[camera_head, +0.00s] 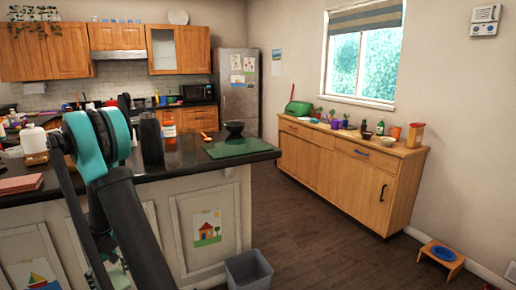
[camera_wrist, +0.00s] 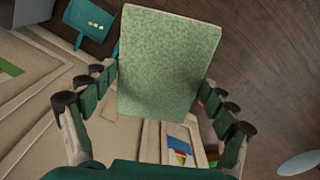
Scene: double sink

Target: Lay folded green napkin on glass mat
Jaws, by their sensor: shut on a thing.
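The folded green napkin (camera_wrist: 168,62) is a pale speckled green rectangle in the wrist view. My gripper (camera_wrist: 156,84) is shut on it, with a finger along each side. I cannot make out the napkin in the head view, where my arm covers much of the left. The glass mat (camera_head: 238,147) is a flat green rectangle on the dark counter in the head view, near the counter's right end. I do not see the mat in the wrist view. The napkin is held away from the mat, over the area beside the cabinet fronts and floor.
A dark bowl (camera_head: 234,128) stands at the mat's back edge. A grey bin (camera_head: 248,271) stands on the floor before the counter. The mat's front part is clear.

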